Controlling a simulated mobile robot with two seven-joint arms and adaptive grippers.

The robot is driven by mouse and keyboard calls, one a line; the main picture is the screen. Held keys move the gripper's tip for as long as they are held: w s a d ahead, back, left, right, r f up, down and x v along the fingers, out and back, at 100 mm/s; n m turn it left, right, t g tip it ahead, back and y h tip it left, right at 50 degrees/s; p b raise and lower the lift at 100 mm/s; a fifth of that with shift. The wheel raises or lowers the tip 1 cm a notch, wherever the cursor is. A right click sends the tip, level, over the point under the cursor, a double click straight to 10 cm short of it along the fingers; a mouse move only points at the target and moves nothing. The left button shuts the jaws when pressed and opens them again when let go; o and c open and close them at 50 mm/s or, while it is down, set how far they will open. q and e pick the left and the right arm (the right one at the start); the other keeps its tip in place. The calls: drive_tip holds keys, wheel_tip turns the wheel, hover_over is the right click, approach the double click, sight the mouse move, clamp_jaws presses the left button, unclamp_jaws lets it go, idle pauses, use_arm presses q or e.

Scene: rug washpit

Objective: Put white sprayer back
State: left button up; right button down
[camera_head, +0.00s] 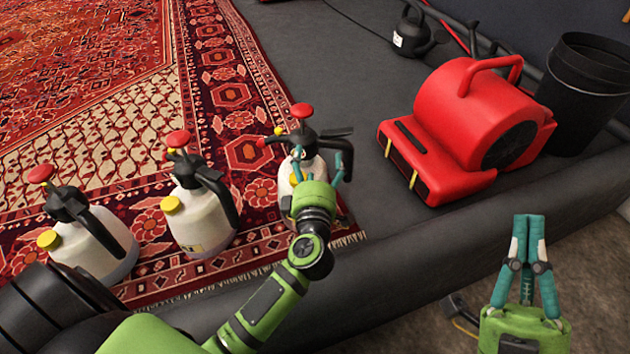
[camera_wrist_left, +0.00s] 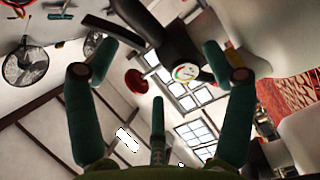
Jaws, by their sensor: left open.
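Three white sprayers with black tops and red knobs stand in a row on the red patterned rug: a left one (camera_head: 95,245), a middle one (camera_head: 200,220) and a right one (camera_head: 308,168). My left gripper (camera_head: 318,165) is open at the right sprayer, one finger to each side of it, and hides its lower body. In the left wrist view, the sprayer's black head and round gauge (camera_wrist_left: 186,71) show between the open fingertips (camera_wrist_left: 160,60). I cannot tell whether the fingers touch it. My right gripper (camera_head: 528,222) has its fingers together, with nothing visible between them, away from the sprayers.
The rug (camera_head: 100,100) covers the left of the dark pit floor (camera_head: 325,60). A red blower (camera_head: 470,125) stands right of the sprayers, with a black bucket (camera_head: 585,95) beyond it. A black can (camera_head: 412,35) stands at the back. A raised dark curb (camera_head: 420,250) crosses the front.

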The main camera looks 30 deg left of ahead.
use_arm(q)
drive_tip(key=p+v, duration=0.1)
drive_tip(key=v, duration=0.6)
drive_tip(key=s+d+r+m+t+h, duration=0.1)
drive_tip(key=d+r+m+t+h, duration=0.1)
drive_tip(key=r+m+t, duration=0.3)
drive_tip(key=s+d+r+m+t+h, duration=0.1)
drive_tip(key=s+d+r+m+h, duration=0.15)
drive_tip(key=r, duration=0.35)
drive_tip(key=s+d+r+m+g+h, duration=0.2)
drive_tip(key=d+m+h, duration=0.6)
drive_tip(key=m, duration=0.9)
drive_tip(key=shift+s+r+h, duration=0.55)
drive_tip(key=shift+s+h, duration=0.15)
drive_tip(key=shift+h, duration=0.35)
use_arm(e)
drive_tip(key=w+d+f+m+g+h, duration=0.1)
drive_tip(key=w+f+g+h, duration=0.2)
drive_tip(key=f, duration=0.3)
drive_tip(key=shift+w+f+m+g+h, duration=0.3)
drive_tip(key=shift+w, duration=0.4)
